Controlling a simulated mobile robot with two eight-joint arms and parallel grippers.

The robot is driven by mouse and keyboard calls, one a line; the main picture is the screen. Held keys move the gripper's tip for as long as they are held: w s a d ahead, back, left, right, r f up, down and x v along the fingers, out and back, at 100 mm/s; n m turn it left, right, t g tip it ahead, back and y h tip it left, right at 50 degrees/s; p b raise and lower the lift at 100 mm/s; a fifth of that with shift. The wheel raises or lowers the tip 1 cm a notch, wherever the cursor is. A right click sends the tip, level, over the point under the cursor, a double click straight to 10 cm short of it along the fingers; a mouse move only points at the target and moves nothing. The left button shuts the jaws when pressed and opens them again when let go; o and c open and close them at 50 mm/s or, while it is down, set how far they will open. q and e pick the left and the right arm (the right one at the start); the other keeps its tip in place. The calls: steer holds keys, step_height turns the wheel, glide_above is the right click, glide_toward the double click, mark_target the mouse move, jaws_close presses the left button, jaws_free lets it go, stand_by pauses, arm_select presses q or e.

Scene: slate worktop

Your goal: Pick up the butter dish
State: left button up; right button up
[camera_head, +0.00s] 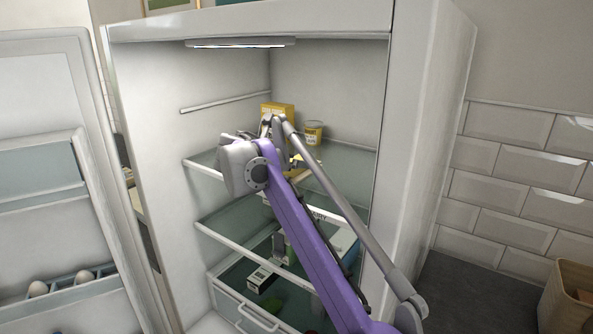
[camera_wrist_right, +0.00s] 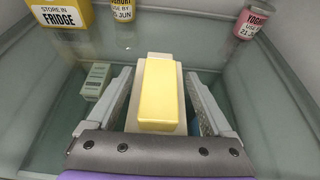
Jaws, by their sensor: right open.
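The butter dish is a pale dish (camera_wrist_right: 133,120) bearing a yellow block of butter (camera_wrist_right: 159,95), on the fridge's glass shelf. In the right wrist view my right gripper (camera_wrist_right: 158,78) is open, with one finger on each side of the dish. I cannot tell whether either finger touches it. My left gripper is in neither view.
A yellow box (camera_head: 278,110) and a yellow yoghurt pot (camera_head: 313,133) stand behind on the upper shelf. A pink yoghurt pot (camera_wrist_right: 252,20) is at the back right. Fridge walls (camera_head: 330,85) enclose both sides. Cartons (camera_head: 262,278) sit below. The open door (camera_head: 45,240) holds eggs.

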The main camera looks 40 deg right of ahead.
steer(key=shift+a, duration=0.15)
steer(key=shift+c, duration=1.4)
jaws_close()
